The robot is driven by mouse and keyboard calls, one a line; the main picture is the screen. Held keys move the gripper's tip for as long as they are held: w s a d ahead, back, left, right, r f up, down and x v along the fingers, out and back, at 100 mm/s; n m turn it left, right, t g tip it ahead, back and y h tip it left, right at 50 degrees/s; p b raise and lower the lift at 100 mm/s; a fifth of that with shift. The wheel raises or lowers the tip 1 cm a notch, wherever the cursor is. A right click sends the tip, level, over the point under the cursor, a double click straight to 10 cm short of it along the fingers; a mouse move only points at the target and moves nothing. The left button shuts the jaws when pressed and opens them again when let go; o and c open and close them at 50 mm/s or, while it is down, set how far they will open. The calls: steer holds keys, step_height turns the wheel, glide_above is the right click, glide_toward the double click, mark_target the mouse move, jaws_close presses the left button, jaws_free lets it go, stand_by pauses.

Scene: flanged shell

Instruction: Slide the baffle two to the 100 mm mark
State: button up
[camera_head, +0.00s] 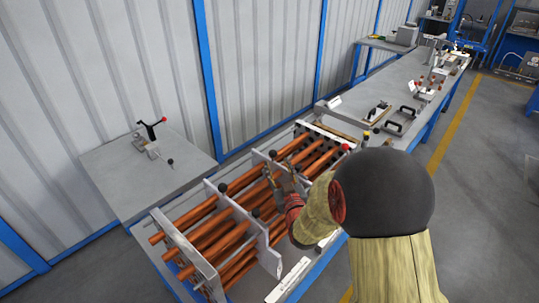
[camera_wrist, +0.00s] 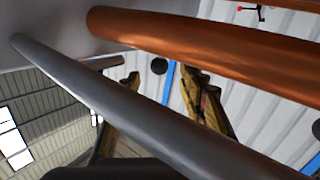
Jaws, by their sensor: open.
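A bundle of copper tubes (camera_head: 205,232) runs from lower left to upper right in the head view, through several pale upright plates. One baffle plate (camera_head: 238,220) crosses the bundle left of my gripper; another plate (camera_head: 262,158) stands just beyond it. No label shows which is baffle two. My gripper (camera_head: 275,174) is open over the tubes near that farther plate. In the wrist view my open fingers (camera_wrist: 168,95) show behind a grey rod (camera_wrist: 135,107), with a copper tube (camera_wrist: 205,50) above. A black knob (camera_wrist: 158,66) appears between the fingers, apart from them. No mark is readable.
A grey side table (camera_head: 130,185) with a small clamp (camera_head: 150,140) stands at left against the corrugated wall. A long bench (camera_head: 405,90) with black handles and fixtures extends to the upper right. The floor at right is clear.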

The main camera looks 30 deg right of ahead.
mark_target(274, 157)
steer(key=shift+b+x, duration=0.5)
steer(key=shift+x, duration=3.4)
steer(key=shift+c, duration=1.3)
steer(key=c, duration=0.8)
jaws_close()
